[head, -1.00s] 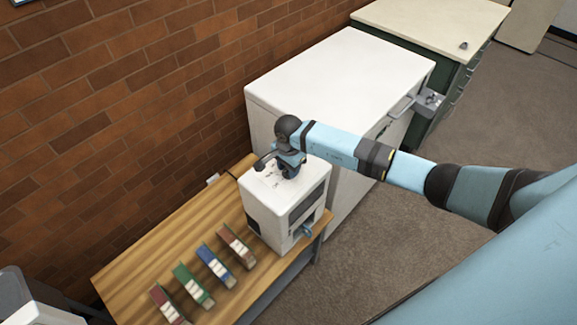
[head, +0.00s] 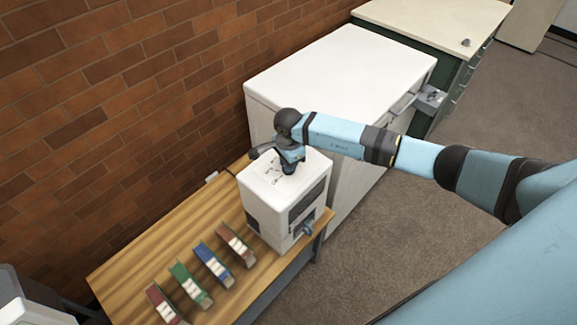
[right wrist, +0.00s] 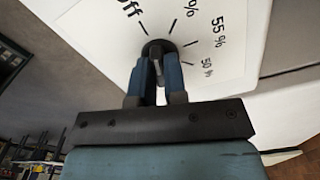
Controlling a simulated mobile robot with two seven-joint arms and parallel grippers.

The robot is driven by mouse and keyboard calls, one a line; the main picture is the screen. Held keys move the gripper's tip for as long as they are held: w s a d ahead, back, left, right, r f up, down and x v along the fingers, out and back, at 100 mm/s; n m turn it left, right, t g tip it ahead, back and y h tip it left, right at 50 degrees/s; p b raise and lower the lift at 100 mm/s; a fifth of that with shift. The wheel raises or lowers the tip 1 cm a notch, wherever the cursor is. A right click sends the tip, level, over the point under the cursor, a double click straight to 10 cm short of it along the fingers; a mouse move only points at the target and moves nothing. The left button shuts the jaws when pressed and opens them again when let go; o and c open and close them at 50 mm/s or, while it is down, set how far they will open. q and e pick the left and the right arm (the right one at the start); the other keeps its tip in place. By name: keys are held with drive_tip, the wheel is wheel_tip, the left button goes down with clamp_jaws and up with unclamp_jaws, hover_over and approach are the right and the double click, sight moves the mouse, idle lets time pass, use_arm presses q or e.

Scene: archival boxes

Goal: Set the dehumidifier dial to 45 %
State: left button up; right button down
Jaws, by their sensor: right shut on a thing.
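In the right wrist view the dial's printed plate (right wrist: 235,50) shows "Off", a partly cut-off percentage, "55 %" and "50 %" with tick marks. I see no 45 % mark; the gripper covers part of the plate. I cannot tell which mark the dial points at. My left gripper is not in view.
On the wooden bench (head: 130,275), several coloured binders, red (head: 235,243), blue (head: 212,264) and green (head: 190,285), stand in a row left of the dehumidifier. A white cabinet (head: 340,80) stands behind it, a green cabinet (head: 445,60) beyond. A brick wall borders the left.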

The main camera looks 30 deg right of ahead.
drive_tip(key=m+b, duration=0.1)
drive_tip(key=m, duration=0.1)
drive_tip(key=shift+f+m, duration=0.1)
drive_tip(key=shift+m, duration=0.3)
drive_tip(key=m+b, duration=0.1)
drive_tip(key=m, duration=0.2)
drive_tip(key=shift+m+b, duration=0.3)
drive_tip(key=shift+m, duration=1)
drive_tip(key=m+b, duration=0.1)
drive_tip(key=m, duration=0.3)
drive_tip(key=m+b, duration=0.1)
drive_tip(key=m, duration=0.7)
drive_tip(key=shift+m, duration=0.3)
drive_tip(key=m, duration=0.3)
drive_tip(key=shift+r+m, duration=0.2)
drive_tip(key=shift+m, duration=0.1)
drive_tip(key=m+p, duration=0.1)
drive_tip(key=m, duration=0.5)
drive_tip(key=shift+w+m+p, duration=0.1)
drive_tip(key=shift+m+p, duration=0.35)
drive_tip(key=shift+m, duration=0.35)
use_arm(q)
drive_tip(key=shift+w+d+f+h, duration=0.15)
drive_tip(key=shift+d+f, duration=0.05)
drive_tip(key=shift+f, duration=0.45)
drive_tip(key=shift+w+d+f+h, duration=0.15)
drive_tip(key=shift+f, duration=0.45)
use_arm(e)
drive_tip(key=shift+m, duration=0.3)
